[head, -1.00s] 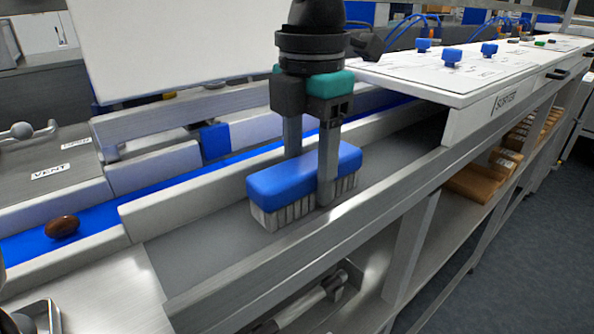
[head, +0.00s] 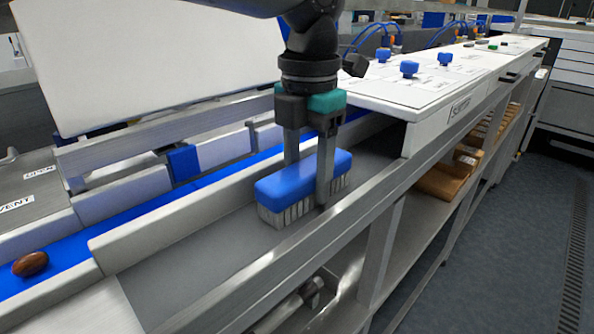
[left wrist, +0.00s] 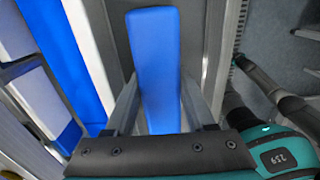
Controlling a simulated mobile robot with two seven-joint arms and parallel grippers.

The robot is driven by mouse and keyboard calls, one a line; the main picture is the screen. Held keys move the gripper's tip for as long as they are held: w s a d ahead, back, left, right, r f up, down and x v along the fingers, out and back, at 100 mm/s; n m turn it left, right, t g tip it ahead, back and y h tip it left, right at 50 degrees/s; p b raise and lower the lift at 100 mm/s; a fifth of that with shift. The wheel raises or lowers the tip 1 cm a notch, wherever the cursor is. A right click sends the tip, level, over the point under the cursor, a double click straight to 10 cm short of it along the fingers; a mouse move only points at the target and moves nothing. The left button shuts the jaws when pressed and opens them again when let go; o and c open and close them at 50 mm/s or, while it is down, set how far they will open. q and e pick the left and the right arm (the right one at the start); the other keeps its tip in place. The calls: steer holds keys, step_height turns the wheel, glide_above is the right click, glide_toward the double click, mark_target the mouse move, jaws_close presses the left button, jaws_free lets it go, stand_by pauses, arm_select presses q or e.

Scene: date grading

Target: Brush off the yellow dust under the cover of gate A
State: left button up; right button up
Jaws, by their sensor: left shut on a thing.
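My left gripper (head: 308,170) is shut on a blue-backed brush (head: 290,182) with pale bristles pointing down. The brush is in the grey trough beside the blue belt, with its bristles close to the trough floor; I cannot tell if they touch. In the left wrist view the brush's blue back (left wrist: 156,65) lies between the two fingers. A white raised cover (head: 150,60) stands at the upper left, behind the trough. No yellow dust can be made out, and I see no gate A label. My right gripper is not in view.
A brown date (head: 30,264) lies on the blue belt (head: 65,272) at the left. A white panel with blue knobs (head: 409,69) covers the trough's far end. A metal rail (head: 270,262) edges the trough's near side. The trough floor in front of the brush is bare.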

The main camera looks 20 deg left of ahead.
arm_select(q)
steer(key=shift+w+d, duration=0.15)
steer(key=shift+w, duration=0.25)
steer(key=shift+s+a+f+b, duration=0.1)
steer(key=shift+s+a+b, duration=0.1)
steer(key=shift+s+b, duration=0.25)
steer(key=shift+s+a+b, duration=0.3)
steer(key=shift+s, duration=0.55)
steer(key=shift+s+a+b, duration=0.35)
steer(key=shift+s, duration=0.5)
steer(key=shift+s+a+b, duration=0.3)
steer(key=shift+s+a, duration=0.1)
steer(key=shift+s, duration=0.5)
steer(key=shift+s+a+b, duration=0.35)
steer(key=shift+s, duration=0.5)
steer(key=shift+s+a+b, duration=0.25)
steer(key=shift+s+b, duration=0.05)
steer(key=shift+s, duration=0.35)
steer(key=shift+s+a+b, duration=0.25)
steer(key=shift+s, duration=0.35)
step_height(320, 180, up, 12)
steer(key=p, duration=0.9)
